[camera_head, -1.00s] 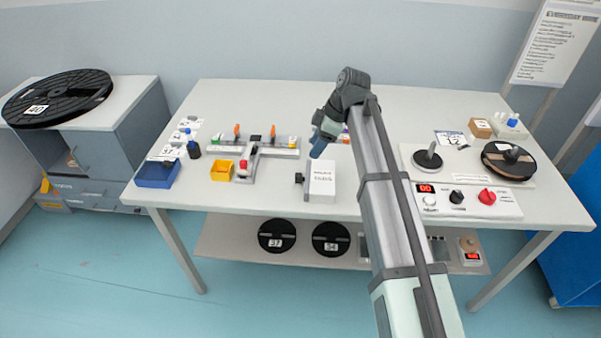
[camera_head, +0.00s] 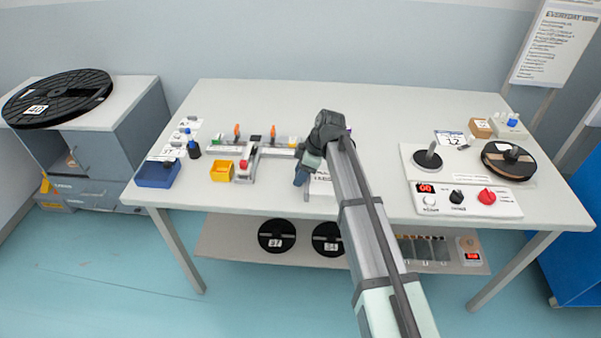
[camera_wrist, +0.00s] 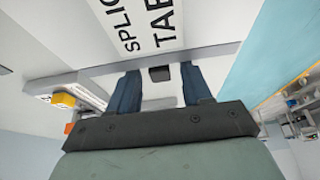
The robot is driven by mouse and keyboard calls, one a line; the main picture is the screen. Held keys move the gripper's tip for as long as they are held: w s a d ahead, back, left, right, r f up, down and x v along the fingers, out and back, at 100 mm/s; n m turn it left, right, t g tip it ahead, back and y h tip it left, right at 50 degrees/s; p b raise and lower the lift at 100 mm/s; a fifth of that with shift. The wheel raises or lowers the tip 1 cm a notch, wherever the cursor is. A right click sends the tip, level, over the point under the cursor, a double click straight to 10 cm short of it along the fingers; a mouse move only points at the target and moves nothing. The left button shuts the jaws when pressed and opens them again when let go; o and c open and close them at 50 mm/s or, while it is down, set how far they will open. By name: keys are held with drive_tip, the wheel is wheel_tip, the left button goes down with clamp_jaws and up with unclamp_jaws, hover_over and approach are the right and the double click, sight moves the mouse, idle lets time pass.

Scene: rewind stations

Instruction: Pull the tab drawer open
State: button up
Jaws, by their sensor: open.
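The tab drawer is in a small white box (camera_head: 322,187) on the table, mostly behind my arm in the head view. In the wrist view the white box (camera_wrist: 140,22) fills the top and bears black lettering reading "SPLIC" and "TAB". A small dark knob (camera_wrist: 160,74) stands out from its face. My gripper (camera_wrist: 160,80) is open, with one blue finger on each side of the knob. Contact with the knob cannot be made out. In the head view my gripper (camera_head: 302,178) is at the left side of the box. The drawer looks shut.
Left of the box are a splicing fixture (camera_head: 250,150), a yellow bin (camera_head: 221,171) and a blue bin (camera_head: 157,174). A control panel (camera_head: 462,197) with a red knob is to the right.

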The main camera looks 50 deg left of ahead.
drive_tip(key=shift+c, duration=0.3)
clamp_jaws()
idle(0.4)
